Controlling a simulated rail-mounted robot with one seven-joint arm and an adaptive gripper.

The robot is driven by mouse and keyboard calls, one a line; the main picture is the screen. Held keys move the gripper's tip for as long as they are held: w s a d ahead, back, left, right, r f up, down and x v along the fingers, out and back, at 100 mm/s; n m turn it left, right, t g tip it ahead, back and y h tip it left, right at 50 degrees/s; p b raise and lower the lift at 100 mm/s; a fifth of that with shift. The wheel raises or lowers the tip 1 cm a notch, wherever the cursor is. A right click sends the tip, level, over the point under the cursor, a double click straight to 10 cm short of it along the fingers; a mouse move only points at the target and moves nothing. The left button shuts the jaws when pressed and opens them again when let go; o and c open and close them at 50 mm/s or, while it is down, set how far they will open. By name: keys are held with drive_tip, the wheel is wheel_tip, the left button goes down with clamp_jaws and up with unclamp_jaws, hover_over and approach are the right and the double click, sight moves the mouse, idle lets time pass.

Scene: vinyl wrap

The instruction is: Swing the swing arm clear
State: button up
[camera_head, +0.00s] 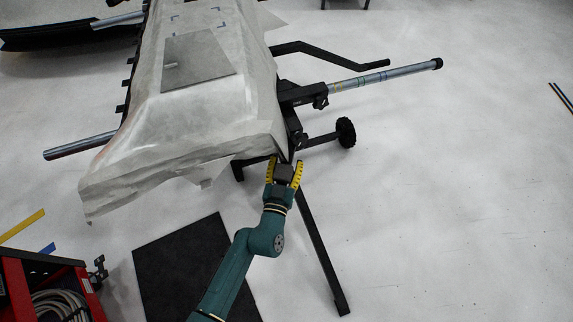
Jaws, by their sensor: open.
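My gripper (284,163) is open, its two yellow fingers pointing up toward the near end of a stand draped in pale wrap. Its fingertips are close to the stand's dark frame (291,130); I cannot tell whether they touch it. Several bars stick out of the stand, and I cannot tell for certain which is the swing arm. A straight black bar (321,252) runs from beside my gripper down to the lower right. A silver tube (382,77) with a black end cap and a bent black bar (335,57) stick out to the right. The joint by my gripper is partly hidden.
A black wheel (346,132) on a short bar stands right of my gripper. A dark mat (185,268) lies at lower left, beside a red cart (45,275). A silver tube (78,146) sticks out left. The pale floor at right is mostly clear.

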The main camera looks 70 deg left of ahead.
drive_tip(key=shift+c, duration=0.2)
drive_tip(key=shift+d, duration=0.15)
clamp_jaws()
